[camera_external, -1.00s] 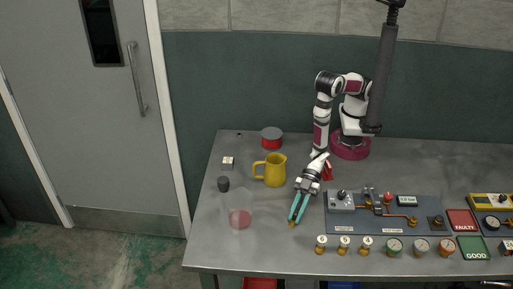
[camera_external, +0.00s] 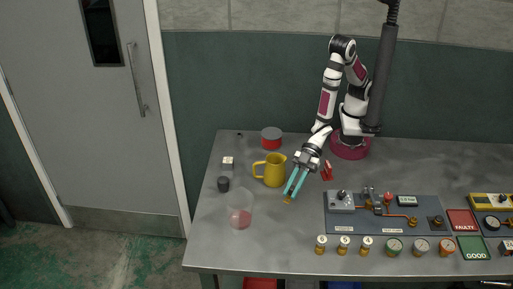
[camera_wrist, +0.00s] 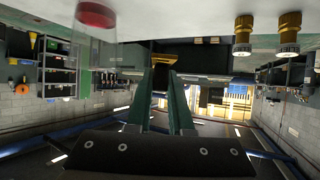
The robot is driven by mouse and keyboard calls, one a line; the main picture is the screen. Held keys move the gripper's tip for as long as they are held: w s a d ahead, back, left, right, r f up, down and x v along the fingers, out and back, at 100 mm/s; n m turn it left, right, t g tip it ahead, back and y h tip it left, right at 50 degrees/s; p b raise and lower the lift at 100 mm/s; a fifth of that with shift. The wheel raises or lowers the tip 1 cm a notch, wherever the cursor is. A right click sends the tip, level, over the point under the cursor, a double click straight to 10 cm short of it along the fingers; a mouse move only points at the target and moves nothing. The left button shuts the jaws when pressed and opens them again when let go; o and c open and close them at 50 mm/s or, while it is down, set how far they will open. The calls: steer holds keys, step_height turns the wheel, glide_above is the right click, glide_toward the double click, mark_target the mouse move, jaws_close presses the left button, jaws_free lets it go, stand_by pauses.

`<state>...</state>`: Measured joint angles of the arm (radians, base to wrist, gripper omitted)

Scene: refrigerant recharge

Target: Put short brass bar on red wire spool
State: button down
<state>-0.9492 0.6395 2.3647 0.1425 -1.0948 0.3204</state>
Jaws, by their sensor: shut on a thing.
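My gripper (camera_external: 288,198) is over the left part of the table, in front of the yellow jug. Its teal fingers are shut on a small brass piece (camera_external: 286,202), which looks like the short brass bar. The brass piece also shows at the fingertips in the wrist view (camera_wrist: 164,58), mostly hidden between the fingers. A red round container with a grey top (camera_external: 271,139), which looks like the red wire spool, stands at the table's back left, behind the jug. The gripper is well apart from it.
The yellow jug (camera_external: 272,170) stands between my gripper and the red spool. A clear cup with a red bottom (camera_external: 240,215), a dark cylinder (camera_external: 223,184) and a small box (camera_external: 228,162) are on the left. A panel (camera_external: 385,226) with fittings lies right.

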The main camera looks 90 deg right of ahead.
steer(key=w+d+r+m+t+h, duration=0.1)
steer(key=w+d+m+t+h, duration=0.1)
steer(key=w+d+m, duration=0.1)
steer(key=w+d+r+m+t+h, duration=0.2)
steer(key=w+d+m+h, duration=0.1)
steer(key=w+d, duration=0.2)
steer(key=w+d+r+m+t+h, duration=0.1)
steer(key=w+d+m+t+h, duration=0.1)
steer(key=d, duration=0.6)
steer(key=shift+w+r+m+h, duration=0.2)
steer(key=shift+w+m+h, duration=0.2)
steer(key=shift+w+m, duration=0.7)
steer(key=w+d+m+h, duration=0.2)
steer(key=d+h, duration=0.1)
steer(key=d, duration=0.3)
steer(key=r+m+g+h, duration=0.1)
steer(key=m+g+h, duration=0.2)
steer(key=m+h, duration=0.55)
glide_above(272, 133)
steer(key=shift+m, duration=0.35)
step_height(272, 133, down, 10)
steer(key=shift+r, duration=0.15)
steer(key=c, duration=0.8)
jaws_free()
